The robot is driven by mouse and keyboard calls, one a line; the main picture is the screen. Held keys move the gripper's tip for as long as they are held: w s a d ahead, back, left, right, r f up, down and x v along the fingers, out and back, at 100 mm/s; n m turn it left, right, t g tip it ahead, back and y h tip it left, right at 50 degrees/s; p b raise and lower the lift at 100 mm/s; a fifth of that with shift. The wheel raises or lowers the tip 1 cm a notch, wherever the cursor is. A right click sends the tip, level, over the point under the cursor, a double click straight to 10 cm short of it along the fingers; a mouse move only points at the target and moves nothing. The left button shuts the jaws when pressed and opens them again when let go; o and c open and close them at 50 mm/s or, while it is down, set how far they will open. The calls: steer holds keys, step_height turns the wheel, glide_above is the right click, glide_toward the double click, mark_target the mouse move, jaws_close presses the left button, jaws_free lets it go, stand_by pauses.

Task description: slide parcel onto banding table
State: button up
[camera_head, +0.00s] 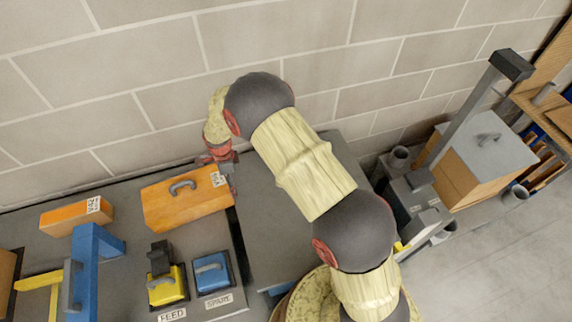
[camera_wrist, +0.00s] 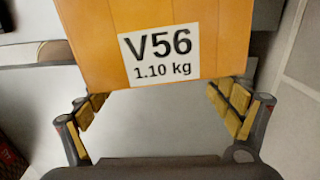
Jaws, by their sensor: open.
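An orange parcel (camera_head: 180,208) with a grey handle lies on the dark grey table (camera_head: 125,208), near the seam with a plain grey surface to its right. Its end label reads V56, 1.10 kg; the parcel (camera_wrist: 205,80) fills the top middle of the wrist view. My gripper (camera_head: 222,167) is at the parcel's right, labelled end. In the wrist view my gripper (camera_wrist: 163,105) is open, its yellow-padded fingers to either side of the label end. The wrist view does not settle whether the pads touch the parcel. Which surface is the banding table is not labelled.
A smaller orange box (camera_head: 68,218) and a blue arch (camera_head: 92,262) stand left of the parcel. A yellow block (camera_head: 165,290) at FEED and a blue block (camera_head: 212,277) at SPARE sit in front. A block wall runs close behind.

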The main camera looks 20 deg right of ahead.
steer(key=shift+a, duration=1.05)
stand_by(0.9)
steer(key=shift+d, duration=0.1)
steer(key=shift+d, duration=1.4)
step_height(320, 180, up, 13)
steer(key=p, duration=0.6)
steer(key=shift+r+p, duration=0.1)
steer(key=shift+p, duration=0.2)
